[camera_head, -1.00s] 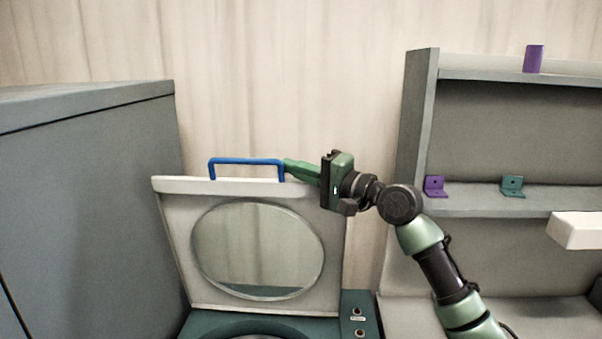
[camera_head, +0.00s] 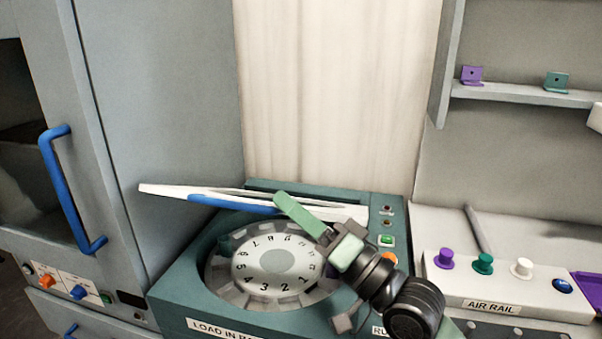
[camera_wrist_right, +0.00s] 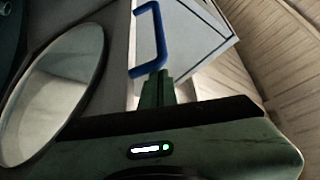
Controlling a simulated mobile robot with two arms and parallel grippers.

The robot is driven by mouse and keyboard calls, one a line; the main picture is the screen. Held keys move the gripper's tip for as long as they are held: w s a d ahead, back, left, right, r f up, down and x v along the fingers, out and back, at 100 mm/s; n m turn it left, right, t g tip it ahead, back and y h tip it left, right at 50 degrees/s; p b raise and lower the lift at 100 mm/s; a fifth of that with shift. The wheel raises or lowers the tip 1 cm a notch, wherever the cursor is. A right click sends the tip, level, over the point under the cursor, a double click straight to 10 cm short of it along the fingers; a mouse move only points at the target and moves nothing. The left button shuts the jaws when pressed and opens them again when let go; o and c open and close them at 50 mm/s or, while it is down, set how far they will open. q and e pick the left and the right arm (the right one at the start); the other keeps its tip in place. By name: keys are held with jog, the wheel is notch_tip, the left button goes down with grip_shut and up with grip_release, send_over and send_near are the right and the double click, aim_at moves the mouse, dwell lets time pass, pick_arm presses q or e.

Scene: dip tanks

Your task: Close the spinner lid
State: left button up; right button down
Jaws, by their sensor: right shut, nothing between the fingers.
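The spinner (camera_head: 170,292) is a green machine with a numbered dial (camera_head: 262,268) in its round opening. Its pale lid (camera_head: 165,190) is partly lowered, seen almost edge-on above the rear of the opening, and stands clear of the dial. The lid's blue handle (camera_head: 232,206) lies along its front edge. My right gripper (camera_head: 283,202) is shut and empty, its green fingers beside the handle's right end at the lid. Whether they touch is unclear. In the right wrist view, the blue handle (camera_wrist_right: 158,42) is just beyond the fingertips (camera_wrist_right: 158,78). My left gripper is not in view.
A tall grey cabinet (camera_head: 165,90) with a blue door handle (camera_head: 65,190) stands close at left. At right are a panel marked AIR RAIL (camera_head: 492,305) with coloured knobs and a shelf (camera_head: 520,95) holding small brackets. Open space lies above the dial.

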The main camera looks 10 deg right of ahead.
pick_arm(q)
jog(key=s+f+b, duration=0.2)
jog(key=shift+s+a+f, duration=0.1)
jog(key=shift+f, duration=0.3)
pick_arm(e)
notch_tip(320, 180, down, 6)
jog(key=s, duration=0.2)
jog(key=shift+s+a, duration=0.3)
jog(key=shift+a, duration=0.15)
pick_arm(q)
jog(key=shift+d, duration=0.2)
